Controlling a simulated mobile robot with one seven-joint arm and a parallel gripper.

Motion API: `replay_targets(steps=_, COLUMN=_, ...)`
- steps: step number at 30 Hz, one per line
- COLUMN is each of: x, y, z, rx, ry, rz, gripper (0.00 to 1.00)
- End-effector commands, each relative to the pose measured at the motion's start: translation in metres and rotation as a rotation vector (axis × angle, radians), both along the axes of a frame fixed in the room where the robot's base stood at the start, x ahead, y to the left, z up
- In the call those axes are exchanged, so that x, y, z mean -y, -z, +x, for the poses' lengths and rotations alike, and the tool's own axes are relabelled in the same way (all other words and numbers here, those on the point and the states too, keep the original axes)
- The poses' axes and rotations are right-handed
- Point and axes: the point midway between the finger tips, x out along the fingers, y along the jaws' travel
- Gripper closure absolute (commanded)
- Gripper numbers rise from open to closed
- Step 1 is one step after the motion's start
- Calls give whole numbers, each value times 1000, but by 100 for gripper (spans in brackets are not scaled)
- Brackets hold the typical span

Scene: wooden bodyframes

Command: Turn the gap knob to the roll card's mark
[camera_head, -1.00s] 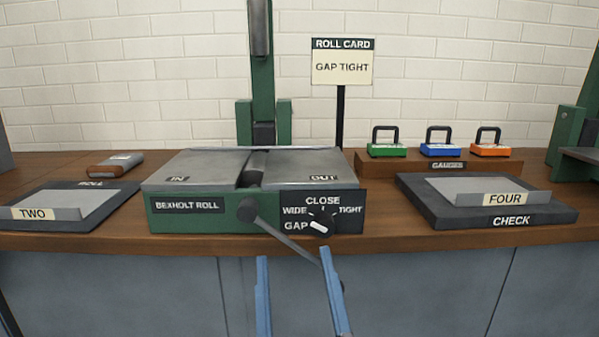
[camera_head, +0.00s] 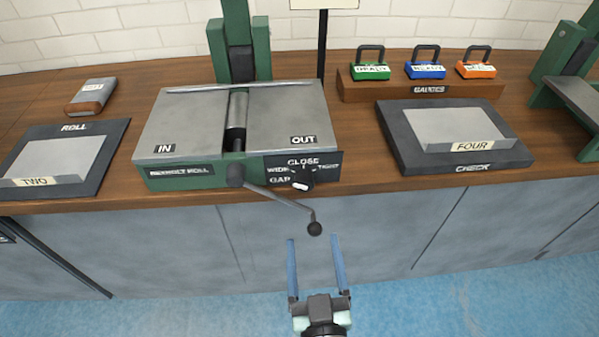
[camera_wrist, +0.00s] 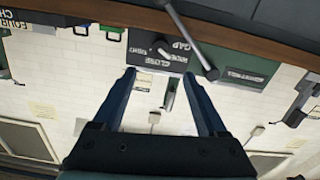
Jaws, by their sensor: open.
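The gap knob (camera_head: 303,181) is black with a white mark, on the dark panel at the right front of the green roll machine. CLOSE is printed above it, WIDE to its left and TIGHT to its right. Its white mark sits low on the knob; its exact setting is too small to tell. The knob shows upside down in the wrist view (camera_wrist: 163,48). The roll card (camera_head: 323,4) is cut off, only its lower edge showing; a second ago it read GAP TIGHT. My gripper (camera_head: 313,238) is open and empty, below and in front of the panel, apart from the knob.
A crank handle (camera_head: 277,198) slants across the front, its dark ball end (camera_head: 315,228) close above my fingertips. Tray TWO (camera_head: 65,160) lies left, tray FOUR (camera_head: 455,145) right. The space before the bench is free.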

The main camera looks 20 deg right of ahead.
Motion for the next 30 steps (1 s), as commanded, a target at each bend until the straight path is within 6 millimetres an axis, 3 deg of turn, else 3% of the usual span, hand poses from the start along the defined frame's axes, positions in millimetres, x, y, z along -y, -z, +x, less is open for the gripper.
replay_targets(steps=21, x=29, y=-2, z=104, rx=4, ry=-2, rz=0, gripper=25)
replay_targets(steps=30, x=34, y=-1, z=122, rx=3, ry=-2, rz=0, gripper=25)
